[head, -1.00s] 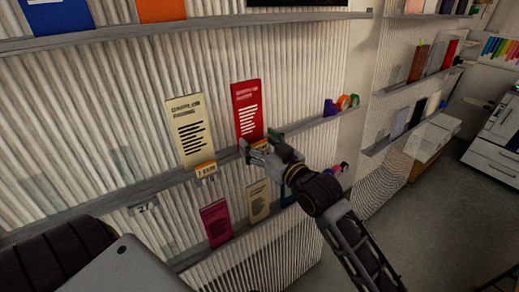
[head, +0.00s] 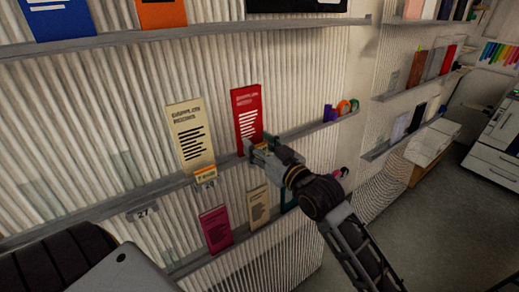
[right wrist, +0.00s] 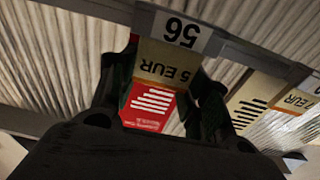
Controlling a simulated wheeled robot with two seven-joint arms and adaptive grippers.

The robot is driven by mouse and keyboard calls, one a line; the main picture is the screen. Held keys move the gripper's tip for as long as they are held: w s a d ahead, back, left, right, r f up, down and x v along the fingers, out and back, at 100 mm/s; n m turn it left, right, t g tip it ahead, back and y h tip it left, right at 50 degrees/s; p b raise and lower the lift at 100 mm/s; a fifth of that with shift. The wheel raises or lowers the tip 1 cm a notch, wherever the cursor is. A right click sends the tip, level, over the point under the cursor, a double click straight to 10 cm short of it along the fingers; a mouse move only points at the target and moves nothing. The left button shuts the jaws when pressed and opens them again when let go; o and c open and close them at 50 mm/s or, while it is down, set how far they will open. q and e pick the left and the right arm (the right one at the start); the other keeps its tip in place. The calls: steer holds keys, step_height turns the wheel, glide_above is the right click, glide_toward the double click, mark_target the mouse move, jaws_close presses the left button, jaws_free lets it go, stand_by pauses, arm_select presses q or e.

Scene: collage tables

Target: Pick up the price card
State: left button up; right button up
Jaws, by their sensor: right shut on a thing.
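The price card, a cream card marked 5 EUR (right wrist: 166,64), stands upside down in the right wrist view in front of a red sample card (right wrist: 148,106). My right gripper (right wrist: 163,85) is shut on this price card, with a dark finger on each side. In the head view my right gripper (head: 259,146) is at the shelf ledge, just below the red card (head: 246,112); it mostly hides the price card there. I cannot tell whether the card still touches the ledge. My left gripper is not in view.
A shelf ledge (head: 100,206) runs along the ribbed wall. A cream sample card (head: 189,135) with another price card (head: 205,173) stands left of my gripper. Magenta (head: 216,229) and beige (head: 258,206) cards stand below. A white label 56 (right wrist: 181,31) is on the ledge edge.

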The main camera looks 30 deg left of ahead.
step_height(320, 180, up, 9)
steer(key=shift+r+b, duration=0.1)
steer(key=shift+b, duration=0.45)
stand_by(0.6)
steer(key=shift+w+d+f, duration=0.2)
steer(key=shift+w+d, duration=0.2)
steer(key=w+d+f+m+t+h, duration=0.25)
steer(key=w+d+f, duration=0.2)
steer(key=d, duration=0.35)
steer(key=w+d+f+m+t+h, duration=0.2)
steer(key=w+d+f+t, duration=0.15)
steer(key=d+f, duration=0.3)
steer(key=w+d+f+m+t+h, duration=0.2)
steer(key=w+d+f, duration=0.25)
steer(key=d, duration=0.45)
steer(key=s+d+f+m+t+h, duration=0.1)
steer(key=s+d+f+m+h, duration=0.2)
steer(key=d+f, duration=0.9)
steer(key=s+d+f+m+t+h, duration=0.2)
steer(key=s+d+f+m+h, duration=0.2)
steer(key=s+d+f+h, duration=0.3)
steer(key=s+d+f, duration=0.1)
steer(key=d+f, duration=0.4)
steer(key=d, duration=0.3)
steer(key=shift+d, duration=0.4)
steer(key=shift+a+r, duration=0.1)
